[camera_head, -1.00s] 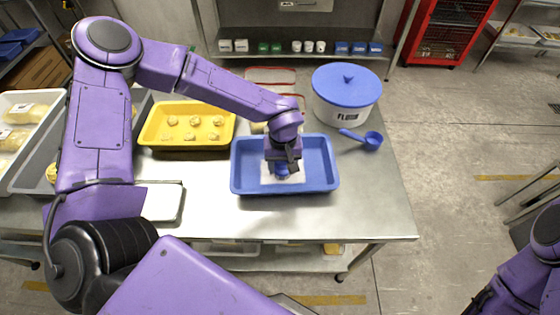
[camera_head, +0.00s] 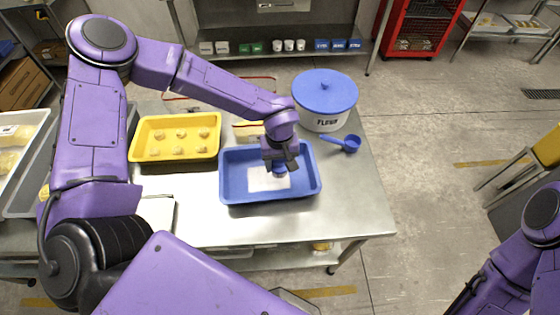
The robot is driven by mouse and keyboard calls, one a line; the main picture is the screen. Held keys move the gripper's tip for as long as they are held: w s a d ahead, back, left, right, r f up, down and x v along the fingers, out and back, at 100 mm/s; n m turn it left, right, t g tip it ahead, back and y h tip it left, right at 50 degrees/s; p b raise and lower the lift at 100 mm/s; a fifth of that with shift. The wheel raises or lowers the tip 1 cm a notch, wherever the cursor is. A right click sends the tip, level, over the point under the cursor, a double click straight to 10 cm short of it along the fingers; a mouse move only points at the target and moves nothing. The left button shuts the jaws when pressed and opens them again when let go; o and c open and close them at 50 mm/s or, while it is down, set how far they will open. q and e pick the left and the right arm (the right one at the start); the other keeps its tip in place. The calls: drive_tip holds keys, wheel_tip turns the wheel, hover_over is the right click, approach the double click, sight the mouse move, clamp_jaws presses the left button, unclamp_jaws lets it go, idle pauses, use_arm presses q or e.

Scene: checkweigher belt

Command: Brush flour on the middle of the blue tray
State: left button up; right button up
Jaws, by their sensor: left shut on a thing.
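The blue tray (camera_head: 231,195) lies on the steel table. A whitish square patch (camera_head: 264,182) covers the middle of its floor. My left gripper (camera_head: 280,165) points down over the tray, right of and behind its centre. It is shut on a small blue tool (camera_head: 279,171), likely the brush, at the back right edge of the patch. The gripper hides most of the tool, and I cannot tell whether it touches the patch. My right arm shows at the lower right, away from the table; its gripper is not clearly seen.
A yellow tray (camera_head: 146,157) with several dough pieces stands left of the blue tray. A flour tub (camera_head: 322,121) with a blue lid (camera_head: 325,90) stands behind right, with a blue scoop (camera_head: 345,143) beside it. Bare table (camera_head: 350,200) lies to the right.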

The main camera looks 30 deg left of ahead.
use_arm(q)
drive_tip(key=shift+r+p, duration=0.65)
drive_tip(key=shift+r, duration=0.8)
